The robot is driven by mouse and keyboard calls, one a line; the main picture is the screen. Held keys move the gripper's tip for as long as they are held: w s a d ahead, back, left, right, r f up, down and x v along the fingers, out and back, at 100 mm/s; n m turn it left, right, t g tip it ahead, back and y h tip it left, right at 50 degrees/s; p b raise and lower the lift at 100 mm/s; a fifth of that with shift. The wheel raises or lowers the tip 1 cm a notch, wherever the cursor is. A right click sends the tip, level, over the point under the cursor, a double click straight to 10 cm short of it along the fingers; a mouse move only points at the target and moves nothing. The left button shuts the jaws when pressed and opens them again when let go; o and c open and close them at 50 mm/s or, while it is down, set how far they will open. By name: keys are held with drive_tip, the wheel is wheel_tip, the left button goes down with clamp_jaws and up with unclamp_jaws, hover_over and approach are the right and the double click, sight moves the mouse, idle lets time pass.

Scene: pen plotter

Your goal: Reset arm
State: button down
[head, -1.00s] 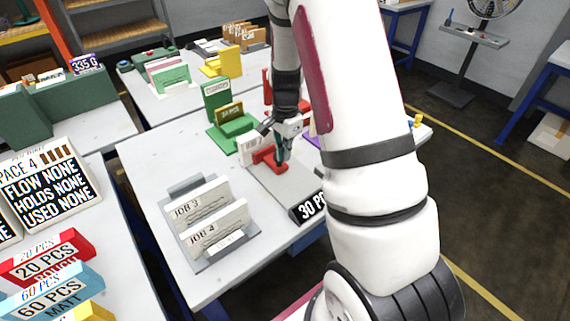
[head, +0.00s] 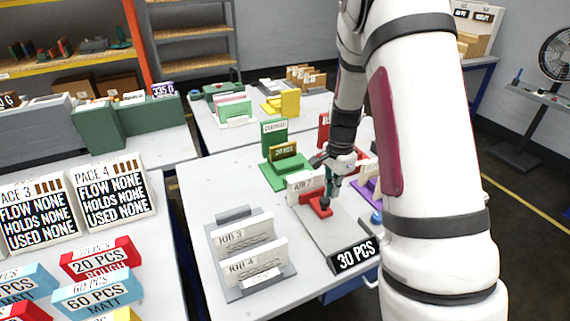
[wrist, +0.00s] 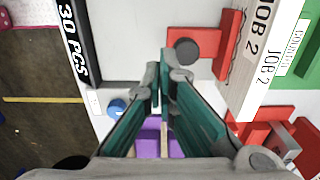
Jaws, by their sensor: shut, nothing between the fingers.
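My gripper (head: 332,186) hangs fingers-down over the grey tray (head: 335,230) with the "30 PCS" sign (head: 355,256). Its fingers are shut and empty. In the wrist view its green-padded fingers (wrist: 162,78) point toward the tray. A red piece with a dark round knob (wrist: 187,50) lies close by the fingertips; the red piece (head: 318,207) also shows in the head view, just beside the fingers. I cannot tell whether they touch. A white "JOB 2" card (wrist: 262,55) stands next to it.
A holder with "JOB 3" (head: 240,236) and "JOB 4" (head: 255,265) cards stands at the table's front left. A green stand (head: 275,145) is behind. A purple block (wrist: 158,138) and a blue knob (wrist: 116,108) are near the gripper.

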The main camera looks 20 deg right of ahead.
drive_tip(key=s+a+r+n+t, duration=0.2)
drive_tip(key=s+a+r+n, duration=0.45)
drive_tip(key=r, duration=0.45)
drive_tip(key=s+a+r+n+t, duration=0.1)
drive_tip(key=s+a+r+n, duration=0.55)
drive_tip(key=r, duration=0.55)
drive_tip(key=s+a+r+n+t, duration=0.1)
drive_tip(key=s+a+n, duration=0.3)
drive_tip(key=s, duration=0.6)
drive_tip(key=shift+s+a+r+n+t, duration=0.25)
drive_tip(key=shift+s+r+n+t, duration=0.05)
drive_tip(key=shift+s+r, duration=0.05)
